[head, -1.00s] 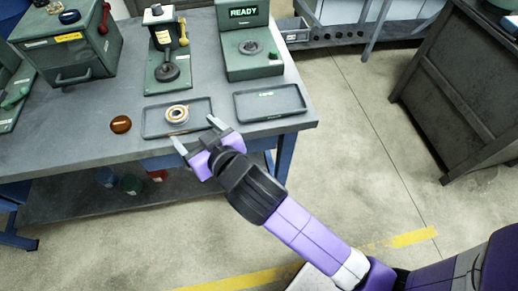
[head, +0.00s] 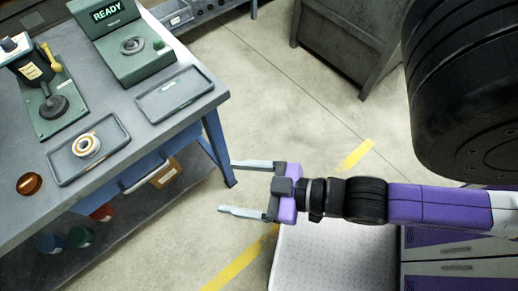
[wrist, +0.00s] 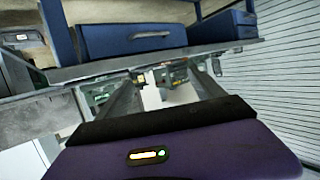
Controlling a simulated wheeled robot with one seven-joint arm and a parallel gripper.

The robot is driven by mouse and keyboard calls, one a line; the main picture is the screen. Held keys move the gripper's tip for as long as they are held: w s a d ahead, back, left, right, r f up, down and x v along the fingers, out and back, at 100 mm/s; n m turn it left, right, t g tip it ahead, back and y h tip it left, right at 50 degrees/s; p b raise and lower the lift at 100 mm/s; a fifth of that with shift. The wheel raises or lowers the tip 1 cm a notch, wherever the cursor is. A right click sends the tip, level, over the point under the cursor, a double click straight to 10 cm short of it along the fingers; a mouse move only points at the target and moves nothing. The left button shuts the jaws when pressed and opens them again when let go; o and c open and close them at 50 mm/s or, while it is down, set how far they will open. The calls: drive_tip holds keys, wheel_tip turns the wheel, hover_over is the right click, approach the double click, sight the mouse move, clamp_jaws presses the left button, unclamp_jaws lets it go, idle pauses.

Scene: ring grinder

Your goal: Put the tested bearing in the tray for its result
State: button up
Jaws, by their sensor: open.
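The bearing (head: 86,145), a cream and brass-coloured ring, lies flat in the left grey tray (head: 112,129) on the bench. A second grey tray (head: 160,105) with a small green label lies to its right and is empty. The green tester (head: 134,61) behind it shows READY on its screen, and its round seat holds no bearing that I can make out. My gripper (head: 248,188) is open and empty, out over the floor to the right of the bench, apart from both trays. The wrist view shows neither tray nor bearing clearly.
A green press (head: 50,103) with a yellow handle and a brown round object (head: 29,183) stand on the bench. The bench's right edge (head: 190,112) lies between my gripper and the trays. A dark cabinet (head: 345,45) stands at the back. The floor around my gripper is clear.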

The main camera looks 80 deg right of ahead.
drive_tip(key=s+r, duration=0.2)
drive_tip(key=s, duration=0.1)
drive_tip(key=s+d+r, duration=0.1)
drive_tip(key=s, duration=0.1)
drive_tip(key=shift+f, duration=0.1)
idle(1.1)
